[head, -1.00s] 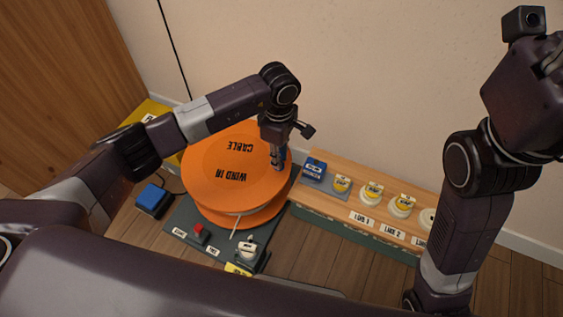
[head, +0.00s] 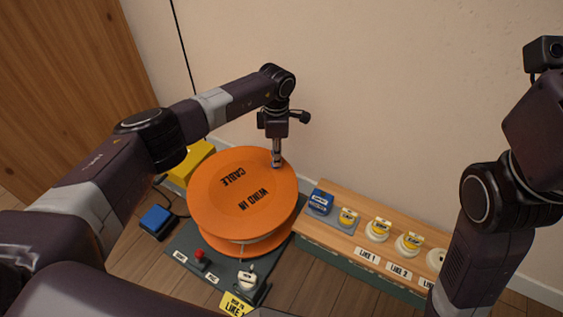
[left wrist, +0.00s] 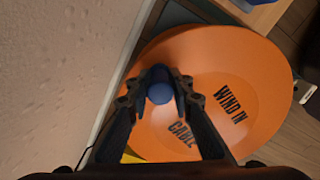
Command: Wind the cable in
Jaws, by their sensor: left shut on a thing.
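The orange cable reel (head: 215,205) lies flat on a dark base, its top marked "CABLE" and "WIND IN". My left gripper (head: 277,160) points down at the reel's far right rim. In the left wrist view, its two fingers (left wrist: 159,92) are shut on a blue round handle (left wrist: 160,93) that stands near the rim of the reel (left wrist: 255,80). The head view hides most of this handle behind the fingers. My right arm shows at the right, but its fingers are out of view.
A wooden-topped bench (head: 335,190) with a blue block (head: 320,202) and several white-and-yellow knobs stands to the right. A red button (head: 200,257) and white switch (head: 247,279) are in front. A blue box (head: 157,221) and yellow box (head: 190,160) are left. The wall is close behind.

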